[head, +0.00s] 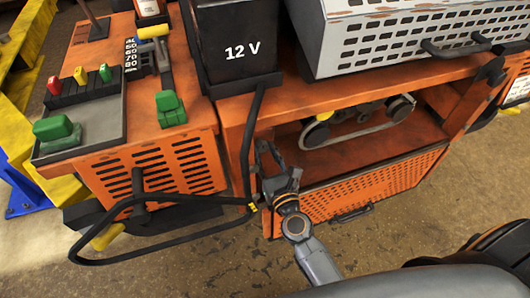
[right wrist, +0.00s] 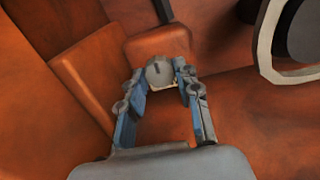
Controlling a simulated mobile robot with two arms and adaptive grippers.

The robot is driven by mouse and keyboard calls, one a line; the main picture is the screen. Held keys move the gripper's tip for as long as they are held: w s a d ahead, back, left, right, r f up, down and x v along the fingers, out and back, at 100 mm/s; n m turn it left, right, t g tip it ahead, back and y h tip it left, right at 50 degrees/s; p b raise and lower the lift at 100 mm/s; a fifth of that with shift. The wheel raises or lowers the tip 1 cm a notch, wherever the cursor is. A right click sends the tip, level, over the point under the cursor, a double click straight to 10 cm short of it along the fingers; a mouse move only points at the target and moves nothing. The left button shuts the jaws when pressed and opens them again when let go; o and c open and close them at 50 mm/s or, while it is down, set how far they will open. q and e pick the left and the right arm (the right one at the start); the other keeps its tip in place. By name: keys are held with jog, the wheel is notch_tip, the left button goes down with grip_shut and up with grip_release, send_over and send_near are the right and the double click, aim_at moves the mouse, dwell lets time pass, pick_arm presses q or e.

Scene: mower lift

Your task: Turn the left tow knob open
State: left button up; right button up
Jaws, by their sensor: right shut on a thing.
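A grey round knob (right wrist: 160,70) with a dark line on its face shows in the right wrist view, on the orange mower body; I take it for the left tow knob. My right gripper (right wrist: 164,78) has its two fingers on either side of the knob and is shut on it. In the head view my right gripper (head: 268,152) reaches in at the left end of the open orange bay, and the knob is hidden there. My left gripper is in neither view.
A black bent bar (head: 160,245) runs close left of my right gripper. Above are a black 12 V box (head: 235,40) and a grey slotted cover (head: 400,40). A belt with pulleys (head: 355,122) lies in the bay. An orange perforated panel (head: 365,190) hangs below.

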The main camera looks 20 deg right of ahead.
jog(key=shift+n, duration=0.3)
jog(key=n+p, duration=0.1)
jog(key=n, duration=0.2)
jog(key=shift+r+n, duration=0.1)
jog(key=shift+n, duration=0.3)
jog(key=n+p, duration=0.2)
jog(key=n, duration=0.2)
jog(key=shift+n, duration=0.3)
jog(key=n+p, duration=0.2)
jog(key=n, duration=0.3)
jog(key=shift+r, duration=0.1)
jog(key=shift+n+p, duration=0.7)
jog(key=shift+n, duration=1.1)
jog(key=o, duration=0.9)
jog(key=shift+w, duration=0.1)
jog(key=shift+f, duration=0.2)
